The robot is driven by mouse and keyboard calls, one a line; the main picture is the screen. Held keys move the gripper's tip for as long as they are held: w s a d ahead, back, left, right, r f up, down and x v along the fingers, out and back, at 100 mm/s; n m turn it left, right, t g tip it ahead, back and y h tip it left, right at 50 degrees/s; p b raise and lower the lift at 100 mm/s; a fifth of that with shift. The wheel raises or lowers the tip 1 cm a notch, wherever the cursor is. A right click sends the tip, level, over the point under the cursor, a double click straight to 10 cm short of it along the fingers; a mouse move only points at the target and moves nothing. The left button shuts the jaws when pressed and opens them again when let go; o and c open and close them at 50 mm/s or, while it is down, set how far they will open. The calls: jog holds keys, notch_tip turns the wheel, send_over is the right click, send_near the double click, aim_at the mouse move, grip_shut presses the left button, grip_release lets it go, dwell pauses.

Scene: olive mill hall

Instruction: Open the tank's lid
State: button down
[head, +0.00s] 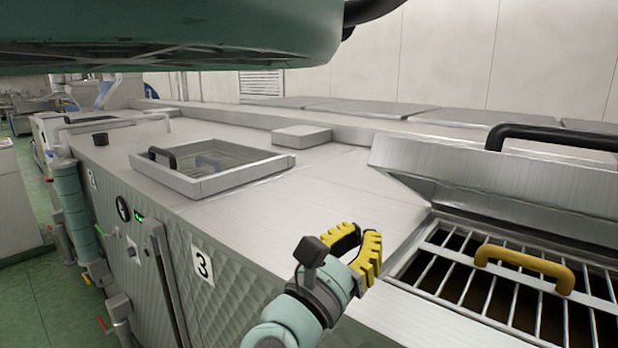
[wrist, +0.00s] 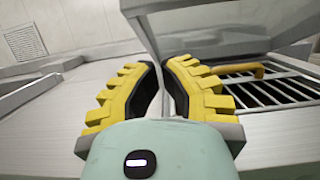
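The tank (head: 330,215) is a long brushed-steel body marked with a number 3. Its steel lid (head: 465,180) at the right is tilted up, with its edge standing clear of the opening. A black bar handle (head: 555,136) is on the lid. Below it a metal grate (head: 455,275) with a yellow handle (head: 525,267) is exposed. My gripper (head: 362,238) has yellow ribbed fingers and is left of the opening, apart from the lid and its handle. In the wrist view my gripper (wrist: 160,66) is empty, its bowed fingertips close together. Whether they touch is unclear.
A windowed hatch (head: 215,165) with a black handle lies flat on the tank top at the left. A low steel block (head: 301,136) stands behind it. Pipes (head: 80,210) run along the tank's left end. Green floor shows at the far left.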

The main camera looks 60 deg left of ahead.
jog(key=w+a+r+p, duration=0.2)
jog(key=w+r+p, duration=0.3)
jog(key=w+p, duration=0.2)
jog(key=shift+w+a+r, duration=0.15)
jog(key=shift+w+r, duration=0.1)
jog(key=shift+w, duration=0.4)
jog(key=shift+r, duration=0.1)
